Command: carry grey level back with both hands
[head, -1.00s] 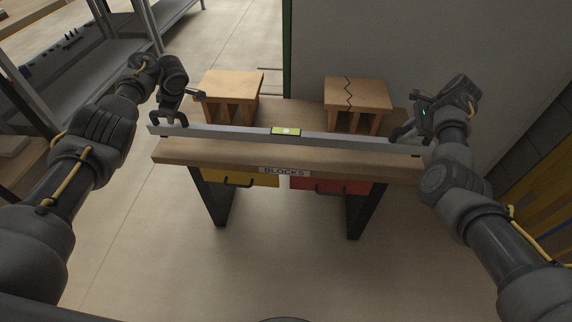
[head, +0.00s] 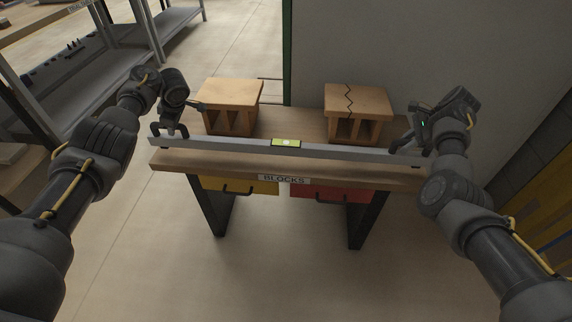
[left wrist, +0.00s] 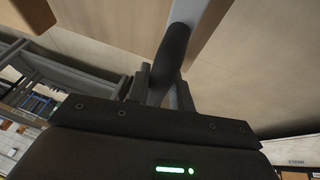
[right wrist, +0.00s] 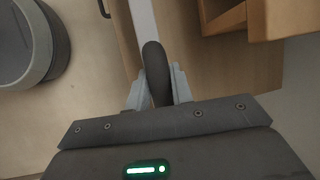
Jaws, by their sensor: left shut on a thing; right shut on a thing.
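The long grey level (head: 230,143) with a yellow-green bubble window (head: 286,143) spans the front part of the wooden table top (head: 280,165), looking roughly even. I cannot tell whether it touches the table. My left gripper (head: 180,130) is shut on the dark handle at its left end; that handle also shows in the left wrist view (left wrist: 174,50). My right gripper (head: 408,140) is shut on the handle at its right end, which shows in the right wrist view (right wrist: 155,68). The right end is partly hidden by my arm.
Yellow (head: 240,187) and red (head: 335,193) drawers hang below. Grey shelving (head: 100,65) stands at far left, a wall behind.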

